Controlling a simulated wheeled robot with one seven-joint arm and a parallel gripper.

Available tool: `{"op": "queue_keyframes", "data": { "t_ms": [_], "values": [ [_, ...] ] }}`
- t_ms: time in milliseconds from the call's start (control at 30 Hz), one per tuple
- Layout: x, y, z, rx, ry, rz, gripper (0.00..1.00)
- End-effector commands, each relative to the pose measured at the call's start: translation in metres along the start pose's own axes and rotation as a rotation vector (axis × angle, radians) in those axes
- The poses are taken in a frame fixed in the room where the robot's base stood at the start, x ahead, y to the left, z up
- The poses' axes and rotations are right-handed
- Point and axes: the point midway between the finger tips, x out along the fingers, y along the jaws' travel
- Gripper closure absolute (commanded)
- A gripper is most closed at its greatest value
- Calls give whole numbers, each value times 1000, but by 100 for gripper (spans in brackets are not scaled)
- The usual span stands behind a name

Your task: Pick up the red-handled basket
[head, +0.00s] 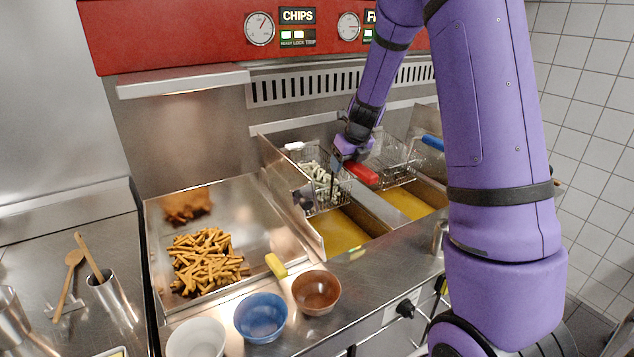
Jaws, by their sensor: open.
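The red-handled basket (325,200) is a wire fryer basket with pale chips in it, above the left oil well (340,232). Its red handle (362,174) points to the right and slightly toward the front. My gripper (341,165) comes down from above at the inner end of the red handle, close to the basket's rim. It is open. The fingers partly cover the handle's base, and I cannot tell whether they touch it.
A second wire basket (392,170) with a blue handle (432,142) is just right. Left is a steel tray (265,215) of browned chips with a yellow-handled tool (276,265). White (196,338), blue (260,317) and brown (316,292) bowls line the front.

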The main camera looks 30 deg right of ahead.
Motion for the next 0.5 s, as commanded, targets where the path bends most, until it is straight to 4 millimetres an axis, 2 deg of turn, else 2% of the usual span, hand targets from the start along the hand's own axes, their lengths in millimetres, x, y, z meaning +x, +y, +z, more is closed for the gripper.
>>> {"op": "queue_keyframes", "data": {
  "t_ms": [167,433,500],
  "values": [
    [0,0,0,0,0,0,36],
    [0,0,0,0,0,0,98],
    [0,0,0,0,0,0,100]
  ]
}}
